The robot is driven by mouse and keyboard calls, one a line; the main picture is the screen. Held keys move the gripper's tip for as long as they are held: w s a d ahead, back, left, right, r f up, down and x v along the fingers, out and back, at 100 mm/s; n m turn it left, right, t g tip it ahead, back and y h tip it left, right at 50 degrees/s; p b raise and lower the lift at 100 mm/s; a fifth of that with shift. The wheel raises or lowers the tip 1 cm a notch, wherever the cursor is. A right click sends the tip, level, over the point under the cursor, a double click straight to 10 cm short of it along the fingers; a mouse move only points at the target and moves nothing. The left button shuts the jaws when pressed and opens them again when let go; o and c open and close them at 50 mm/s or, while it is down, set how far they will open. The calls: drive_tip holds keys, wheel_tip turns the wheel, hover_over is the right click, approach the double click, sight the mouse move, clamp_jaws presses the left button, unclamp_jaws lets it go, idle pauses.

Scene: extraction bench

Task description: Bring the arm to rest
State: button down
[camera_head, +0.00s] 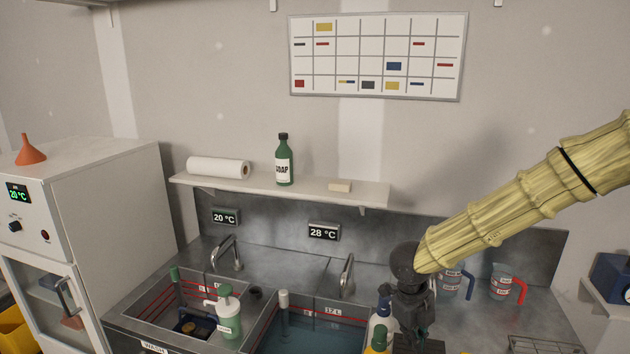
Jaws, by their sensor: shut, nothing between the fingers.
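My arm (520,200) reaches in from the right edge in a yellowish sleeve and slopes down to the left. My gripper (412,318) hangs at its end, dark and pointing down, at the right side of the filled sink. It is shut and holds nothing.
Two sinks sit in the steel bench; the right one holds water (305,333). A green pump bottle (228,315) stands at the left sink. Measuring jugs (503,284) stand right of my gripper. A shelf (300,190) bears a soap bottle (284,162). A white cabinet (110,210) stands left.

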drive_tip(key=s+d+f+n+t+h+b, duration=0.1)
drive_tip(key=s+f+n+b, duration=0.2)
drive_tip(key=s+f+n, duration=0.5)
drive_tip(key=s+d+f+n+t+b, duration=0.1)
drive_tip(key=d+f+n+b, duration=0.15)
drive_tip(key=f, duration=1.05)
drive_tip(key=s+f+n+t+h+b, duration=0.1)
drive_tip(key=s+f+n+b, duration=0.1)
drive_tip(key=s+f+n, duration=0.6)
drive_tip(key=s+a+f+n+g+y+b, duration=0.3)
drive_tip(key=s+f+n, duration=0.8)
drive_tip(key=s+f, duration=0.4)
drive_tip(key=s+y+b, duration=0.1)
drive_tip(key=s+b, duration=0.1)
drive_tip(key=s, duration=0.1)
drive_tip(key=shift+s+a+f, duration=0.2)
drive_tip(key=shift+a+f, duration=0.15)
drive_tip(key=shift+a, duration=0.05)
